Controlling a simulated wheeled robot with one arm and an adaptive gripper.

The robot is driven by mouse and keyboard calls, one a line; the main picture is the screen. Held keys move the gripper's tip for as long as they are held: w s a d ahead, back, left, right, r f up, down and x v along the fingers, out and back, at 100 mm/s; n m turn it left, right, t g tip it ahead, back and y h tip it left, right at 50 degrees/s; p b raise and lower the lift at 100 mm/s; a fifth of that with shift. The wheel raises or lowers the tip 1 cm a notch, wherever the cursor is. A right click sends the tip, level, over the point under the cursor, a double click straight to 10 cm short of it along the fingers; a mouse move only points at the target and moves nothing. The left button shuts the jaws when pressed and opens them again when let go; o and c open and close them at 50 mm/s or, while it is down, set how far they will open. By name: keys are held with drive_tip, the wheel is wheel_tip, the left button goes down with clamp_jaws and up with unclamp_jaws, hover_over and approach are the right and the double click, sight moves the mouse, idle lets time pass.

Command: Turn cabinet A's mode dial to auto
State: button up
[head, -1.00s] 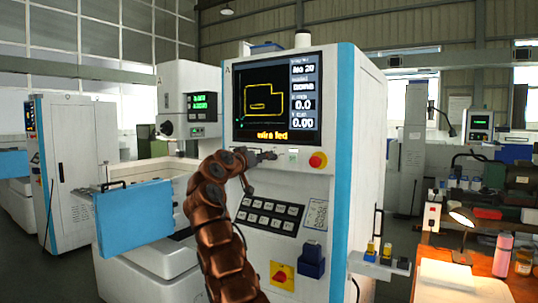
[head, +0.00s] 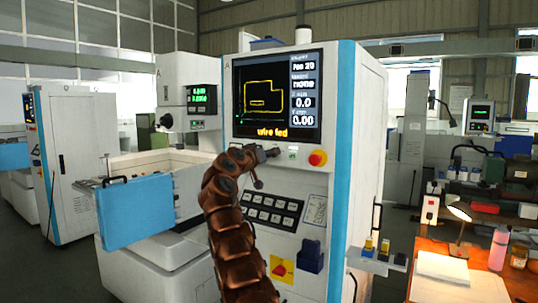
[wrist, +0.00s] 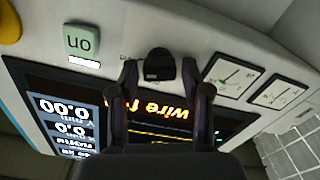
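Cabinet A (head: 332,200) is a tall white machine cabinet with a blue edge stripe and a dark screen (head: 278,98) reading "wire fed". Its small black dial (wrist: 159,65) shows in the wrist view, on the panel strip beside the screen. In the wrist view my gripper (wrist: 160,72) is open, with one fingertip on each side of the dial and a small gap visible on both sides. The label by the dial is too small and partly covered to read.
A red emergency stop (head: 317,158) sits to the right on the strip. A black key panel (head: 268,210) is below. A lamp-lit bench (head: 425,291) stands at the right.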

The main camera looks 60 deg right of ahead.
clamp_jaws()
drive_tip(key=shift+n, duration=0.5)
drive_tip(key=shift+w+f+n+p, duration=0.1)
drive_tip(key=shift+n+p, duration=0.6)
drive_tip(key=shift+n, duration=2.5)
drive_tip(key=shift+w+f+n+p, duration=0.1)
drive_tip(key=shift+n+p, duration=0.55)
drive_tip(key=shift+n, duration=2.55)
drive_tip(key=shift+o, duration=1.5)
unclamp_jaws()
